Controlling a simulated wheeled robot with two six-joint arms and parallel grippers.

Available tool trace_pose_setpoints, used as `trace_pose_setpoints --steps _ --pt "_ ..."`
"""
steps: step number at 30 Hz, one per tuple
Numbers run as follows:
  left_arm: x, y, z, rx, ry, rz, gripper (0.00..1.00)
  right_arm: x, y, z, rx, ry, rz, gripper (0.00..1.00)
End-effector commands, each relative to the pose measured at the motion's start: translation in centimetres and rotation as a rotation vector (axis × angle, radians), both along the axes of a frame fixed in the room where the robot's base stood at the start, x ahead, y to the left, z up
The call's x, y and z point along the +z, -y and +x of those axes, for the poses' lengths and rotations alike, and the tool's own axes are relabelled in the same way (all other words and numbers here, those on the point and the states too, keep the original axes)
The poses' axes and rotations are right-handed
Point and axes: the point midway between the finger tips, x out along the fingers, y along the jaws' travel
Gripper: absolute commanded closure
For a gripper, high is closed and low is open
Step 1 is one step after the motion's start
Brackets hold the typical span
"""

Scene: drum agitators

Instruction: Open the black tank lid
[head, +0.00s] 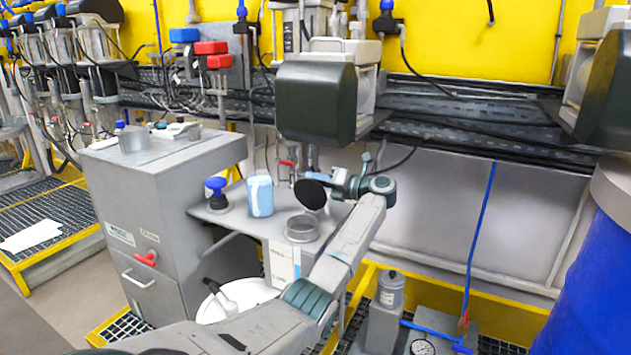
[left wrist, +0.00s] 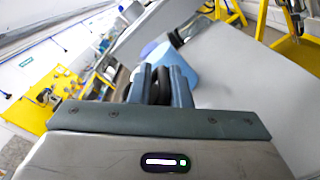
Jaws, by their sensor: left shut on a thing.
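The black tank lid (head: 310,194) is a round dark disc, tilted up on edge above a small grey shelf. Below it stands a short open metal cylinder (head: 302,229), the tank opening, with its rim clear of the lid. My left gripper (head: 330,181) reaches over from the front and is shut on the lid from its right side. In the left wrist view the dark lid (left wrist: 160,86) shows between the two blue-grey fingers of the left gripper (left wrist: 163,82). My right gripper is not in view.
A blue-and-white container (head: 260,196) and a blue-topped fitting (head: 216,193) stand on the shelf left of the cylinder. A dark motor housing (head: 316,101) hangs just above. A grey cabinet (head: 155,205) is at left, a blue drum (head: 600,280) at right.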

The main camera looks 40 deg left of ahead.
Motion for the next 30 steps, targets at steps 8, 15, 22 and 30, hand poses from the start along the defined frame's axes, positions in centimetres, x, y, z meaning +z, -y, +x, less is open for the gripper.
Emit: trace_pose_setpoints --steps 8,15,22,30 --pt "-0.4 0.1 0.1 -0.003 -0.003 -0.003 1.00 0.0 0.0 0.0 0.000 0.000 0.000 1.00" --pt "-0.3 0.1 0.0 -0.001 -0.002 -0.002 0.68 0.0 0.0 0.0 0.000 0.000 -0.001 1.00" --pt "-0.2 0.1 0.0 -0.001 -0.001 -0.001 0.68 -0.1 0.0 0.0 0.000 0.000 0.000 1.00" --pt "-0.4 3.4 1.1 -0.004 0.001 -0.003 0.68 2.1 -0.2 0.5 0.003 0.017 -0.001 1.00"
